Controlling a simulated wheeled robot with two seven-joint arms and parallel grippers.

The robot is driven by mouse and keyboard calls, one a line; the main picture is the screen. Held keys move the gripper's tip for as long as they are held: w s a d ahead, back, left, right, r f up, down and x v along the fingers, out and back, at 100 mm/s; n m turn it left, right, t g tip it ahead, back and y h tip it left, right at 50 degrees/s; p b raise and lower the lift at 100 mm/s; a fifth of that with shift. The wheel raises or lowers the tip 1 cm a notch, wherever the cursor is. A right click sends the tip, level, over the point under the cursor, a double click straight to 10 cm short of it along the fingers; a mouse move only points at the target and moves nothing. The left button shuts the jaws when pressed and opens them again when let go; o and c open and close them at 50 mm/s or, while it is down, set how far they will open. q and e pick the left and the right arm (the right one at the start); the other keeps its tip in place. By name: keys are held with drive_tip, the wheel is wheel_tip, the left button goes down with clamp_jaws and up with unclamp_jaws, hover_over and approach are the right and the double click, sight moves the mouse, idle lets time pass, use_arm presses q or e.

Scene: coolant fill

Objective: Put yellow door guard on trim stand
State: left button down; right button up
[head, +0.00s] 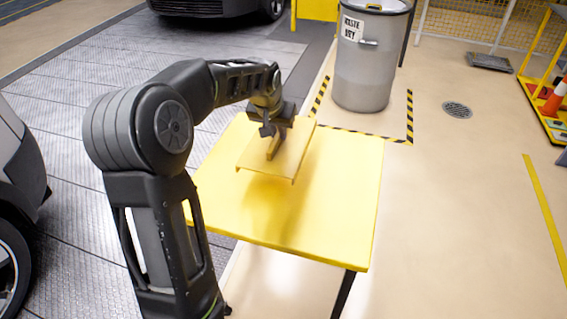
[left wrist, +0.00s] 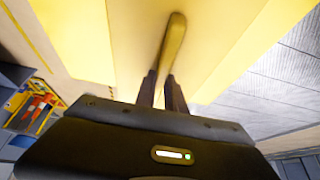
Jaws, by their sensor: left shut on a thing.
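The yellow door guard (head: 262,160) is a flat yellow panel with a raised bar handle (left wrist: 174,42) on its upper face. My left gripper (head: 272,128) is shut on this handle. The fingers (left wrist: 163,90) pinch its near end in the left wrist view. The guard is over the back left part of the yellow trim stand (head: 340,190), a table-like top on dark legs. A darker yellow patch like a shadow lies on the top in front of the guard, so it looks held just above; exact contact is unclear. My right gripper is not in view.
A grey waste bin (head: 368,65) stands behind the stand inside black-and-yellow floor tape (head: 385,139). A parked car (head: 20,190) is at the left. A yellow rack with orange cones (head: 553,100) is at the far right. The floor right of the stand is clear.

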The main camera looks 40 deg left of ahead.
use_arm(q)
drive_tip(key=shift+f, duration=2.25)
drive_tip(key=shift+f, duration=1.85)
drive_tip(key=shift+f, duration=0.15)
drive_tip(key=c, duration=1.4)
unclamp_jaws()
